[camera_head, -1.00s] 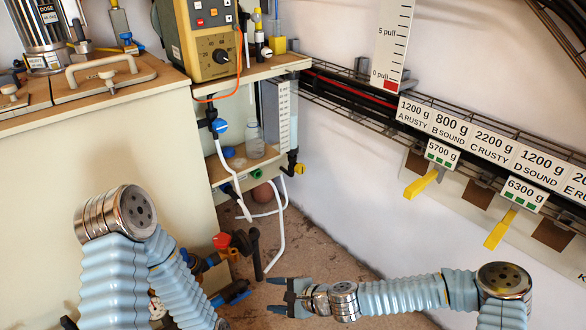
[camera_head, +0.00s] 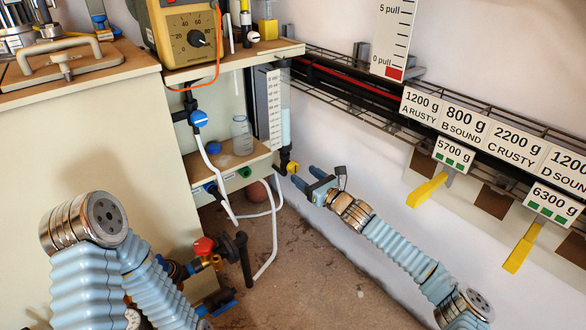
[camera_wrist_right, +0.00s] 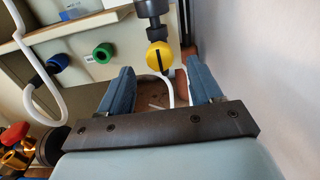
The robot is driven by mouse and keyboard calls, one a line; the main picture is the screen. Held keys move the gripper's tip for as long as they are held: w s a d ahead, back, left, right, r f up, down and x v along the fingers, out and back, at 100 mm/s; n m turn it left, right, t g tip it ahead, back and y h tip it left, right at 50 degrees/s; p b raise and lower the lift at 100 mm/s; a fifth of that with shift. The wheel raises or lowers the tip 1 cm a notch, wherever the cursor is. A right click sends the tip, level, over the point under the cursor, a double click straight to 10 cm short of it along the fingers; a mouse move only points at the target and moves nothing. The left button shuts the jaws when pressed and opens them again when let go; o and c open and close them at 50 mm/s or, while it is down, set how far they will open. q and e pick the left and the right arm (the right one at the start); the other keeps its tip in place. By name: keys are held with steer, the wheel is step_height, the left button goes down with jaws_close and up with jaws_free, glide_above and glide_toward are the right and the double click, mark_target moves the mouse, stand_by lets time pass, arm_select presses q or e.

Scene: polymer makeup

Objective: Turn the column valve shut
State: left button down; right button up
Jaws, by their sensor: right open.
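The column valve has a round yellow knob (camera_head: 293,167) at the foot of a clear tube (camera_head: 286,122) beside a graduated scale board (camera_head: 269,108). In the right wrist view the knob (camera_wrist_right: 159,56) faces the camera, with a dark bar running nearly upright across it. My right gripper (camera_head: 306,177) is open and empty, just right of and below the knob in the head view. In the wrist view its two blue fingers (camera_wrist_right: 160,75) stand on either side of the knob's line, apart from it. My left arm shows at lower left, but its gripper is out of the picture.
A shelf (camera_head: 242,160) left of the valve holds a glass bottle (camera_head: 242,135) and a blue cap. White hoses (camera_head: 273,240) hang below. A red-knobbed valve (camera_head: 204,246) stands lower left. The white wall and wire tray (camera_head: 345,80) lie right.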

mark_target(295, 168)
steer(key=x, duration=0.6)
steer(key=shift+w+a, duration=0.2)
steer(key=shift+a, duration=0.05)
